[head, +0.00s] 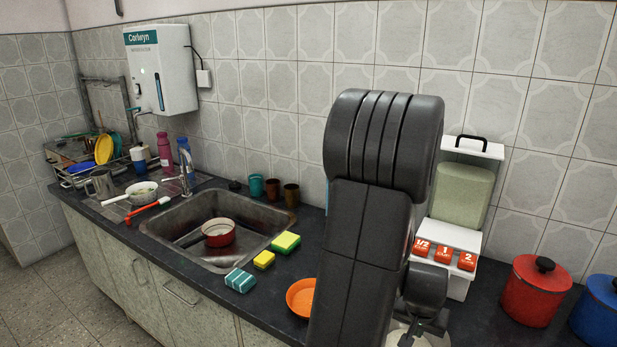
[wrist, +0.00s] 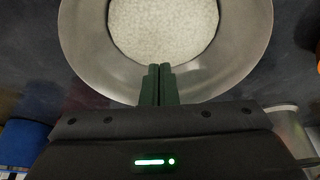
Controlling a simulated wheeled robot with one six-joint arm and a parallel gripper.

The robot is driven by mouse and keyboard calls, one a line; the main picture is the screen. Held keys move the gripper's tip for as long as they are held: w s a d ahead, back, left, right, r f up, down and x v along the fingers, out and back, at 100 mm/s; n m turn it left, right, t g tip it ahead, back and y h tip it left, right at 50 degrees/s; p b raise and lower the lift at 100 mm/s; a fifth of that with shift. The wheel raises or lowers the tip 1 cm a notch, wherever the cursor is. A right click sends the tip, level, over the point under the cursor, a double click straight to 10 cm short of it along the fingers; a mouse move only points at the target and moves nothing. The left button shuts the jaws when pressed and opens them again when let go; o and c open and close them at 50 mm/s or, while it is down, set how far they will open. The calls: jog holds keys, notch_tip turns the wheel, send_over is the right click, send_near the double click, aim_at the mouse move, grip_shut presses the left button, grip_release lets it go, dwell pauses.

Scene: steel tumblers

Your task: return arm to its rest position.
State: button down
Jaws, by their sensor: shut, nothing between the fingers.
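My arm (head: 370,210) stands raised and bent in the middle of the head view, in front of the counter. My gripper (wrist: 159,72) shows in the wrist view with its two dark green fingers together and nothing between them. The fingertips overlap the near rim of a round steel bowl (wrist: 85,45) holding white rice (wrist: 162,28). I cannot tell whether they touch it. In the head view my arm hides much of the area around the gripper and bowl.
A white rice dispenser (head: 455,238) with orange buttons stands behind my arm. Red (head: 532,295) and blue (head: 600,312) canisters stand to the right. An orange bowl (head: 301,297) and sponges (head: 285,242) lie left of my arm, near the sink (head: 190,215) with a red pan (head: 219,236).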

jog(key=shift+w+d+p, duration=0.35)
jog(key=shift+w+d, duration=0.15)
jog(key=shift+w, duration=0.3)
jog(key=shift+w+d+p, duration=0.3)
jog(key=shift+w+d, duration=0.2)
jog(key=shift+w, duration=0.3)
